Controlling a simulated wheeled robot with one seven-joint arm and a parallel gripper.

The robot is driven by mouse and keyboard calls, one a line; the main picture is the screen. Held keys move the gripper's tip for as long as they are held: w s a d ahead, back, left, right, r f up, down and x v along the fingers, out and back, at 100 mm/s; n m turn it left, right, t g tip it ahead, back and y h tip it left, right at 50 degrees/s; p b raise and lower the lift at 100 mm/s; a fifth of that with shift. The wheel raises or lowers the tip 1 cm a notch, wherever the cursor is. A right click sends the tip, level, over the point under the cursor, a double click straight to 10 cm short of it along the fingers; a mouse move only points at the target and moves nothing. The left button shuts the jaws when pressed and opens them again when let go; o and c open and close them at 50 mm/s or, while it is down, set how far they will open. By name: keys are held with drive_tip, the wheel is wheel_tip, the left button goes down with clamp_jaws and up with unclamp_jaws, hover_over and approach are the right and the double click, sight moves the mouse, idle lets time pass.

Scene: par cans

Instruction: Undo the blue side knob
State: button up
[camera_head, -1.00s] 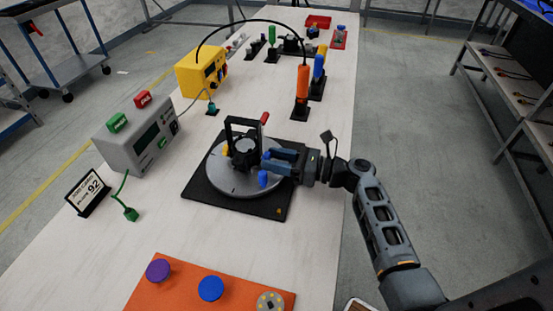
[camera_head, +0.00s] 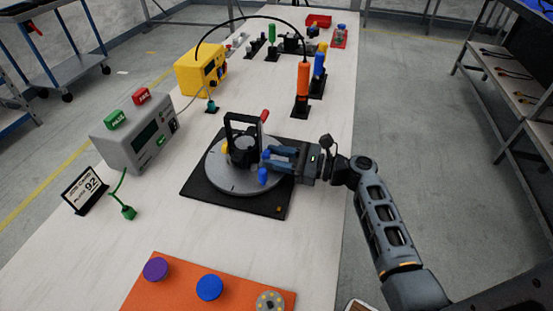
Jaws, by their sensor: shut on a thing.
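The par can (camera_head: 243,150) is a black fixture in an upright black yoke (camera_head: 229,130), standing on a grey round plate (camera_head: 222,180). The blue side knob (camera_head: 265,156) is on its right side, mostly hidden by the fingers. My gripper (camera_head: 272,157) reaches in from the right, level, and its fingers are shut on this knob. A second blue piece (camera_head: 263,176) sits just below the fingers near the plate's edge. A yellow knob (camera_head: 226,148) is on the left side, and a red handle (camera_head: 265,116) tops the yoke's right.
A black square base (camera_head: 200,196) lies under the plate. A grey meter box (camera_head: 140,142) and a sign (camera_head: 83,190) stand left. A yellow box (camera_head: 200,70) and an orange upright tool (camera_head: 302,85) stand behind. An orange panel (camera_head: 180,293) with knobs lies in front.

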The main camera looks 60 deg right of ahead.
drive_tip(key=shift+n, duration=0.3)
drive_tip(key=o, duration=1.1)
drive_tip(key=shift+c, duration=0.2)
drive_tip(key=shift+b+v, duration=0.4)
drive_tip(key=shift+v, duration=3.45)
